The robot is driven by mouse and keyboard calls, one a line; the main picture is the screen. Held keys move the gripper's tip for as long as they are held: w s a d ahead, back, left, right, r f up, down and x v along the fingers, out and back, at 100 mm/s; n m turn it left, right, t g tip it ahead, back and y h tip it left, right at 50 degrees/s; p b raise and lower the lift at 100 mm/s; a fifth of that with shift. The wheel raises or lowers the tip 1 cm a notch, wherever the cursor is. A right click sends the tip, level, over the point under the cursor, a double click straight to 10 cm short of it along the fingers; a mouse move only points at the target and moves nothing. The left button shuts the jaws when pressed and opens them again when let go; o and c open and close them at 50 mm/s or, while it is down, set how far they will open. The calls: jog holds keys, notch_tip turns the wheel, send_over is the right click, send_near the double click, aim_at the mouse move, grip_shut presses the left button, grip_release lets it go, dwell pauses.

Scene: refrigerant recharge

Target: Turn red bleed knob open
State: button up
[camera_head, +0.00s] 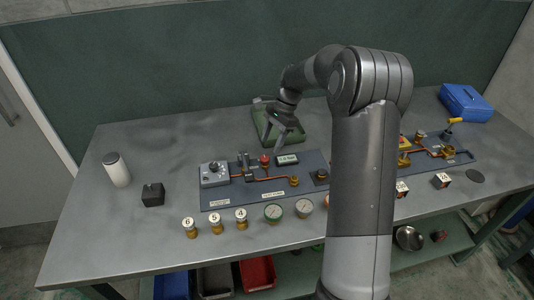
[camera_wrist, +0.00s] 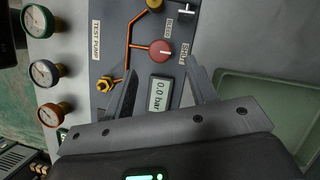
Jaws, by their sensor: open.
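The red bleed knob (camera_head: 264,159) stands on the grey panel board behind the copper pipe line. In the wrist view the round red knob (camera_wrist: 160,51) has a pale pointer mark, and a "BLEED" label lies beside it. My gripper (camera_head: 279,150) is above the board, just right of the knob in the head view. In the wrist view my gripper (camera_wrist: 163,82) has its two fingers apart with nothing between them touching. The knob shows beyond the fingertips, apart from them. A small display (camera_wrist: 159,95) reading 0.0 bar shows between the fingers.
A green tray (camera_head: 259,128) lies behind the board. Pressure gauges (camera_head: 273,212) and numbered brass fittings (camera_head: 215,226) stand along the front. A grey pump box (camera_head: 213,174) sits at the board's left. My arm hides part of the table's middle right.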

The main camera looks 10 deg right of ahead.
aim_at(265, 158)
jog(key=x, duration=0.5)
jog(key=shift+f, duration=0.2)
jog(key=shift+c, duration=0.5)
jog(key=c, duration=0.9)
jog(key=shift+o, duration=0.2)
